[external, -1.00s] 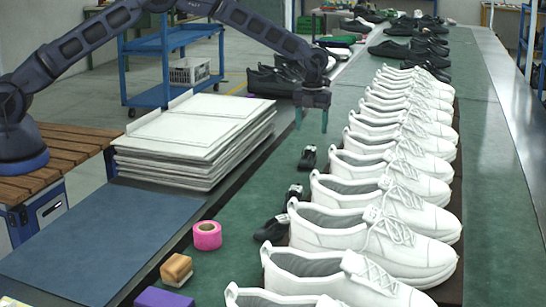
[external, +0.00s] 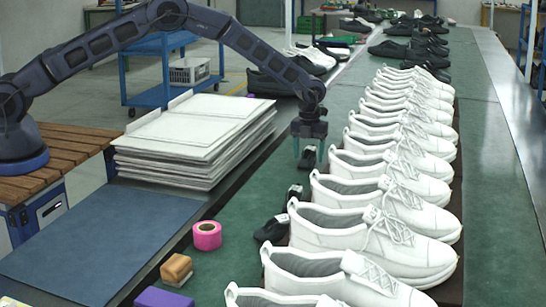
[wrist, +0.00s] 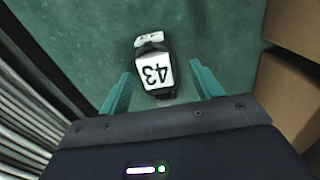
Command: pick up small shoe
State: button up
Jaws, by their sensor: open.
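A small dark shoe (wrist: 154,68) with a white label reading 43 lies on the green surface between the fingers in the wrist view. In the external view this small shoe (external: 307,158) is partly hidden by the fingers. My gripper (external: 309,156) points down over it with its teal fingers apart. In the wrist view my gripper (wrist: 160,90) has one finger on each side of the shoe, with gaps. Two more small dark shoes lie nearer the camera, one (external: 294,193) behind the other (external: 270,230).
A long row of white shoes (external: 375,243) stands close to the right of my gripper. A stack of white boards (external: 195,150) is on the left. Pink tape (external: 207,236), a wooden block (external: 176,270) and a purple block (external: 163,298) lie in front.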

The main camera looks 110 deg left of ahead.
jog(key=c, duration=1.1)
jog(key=shift+r, duration=0.1)
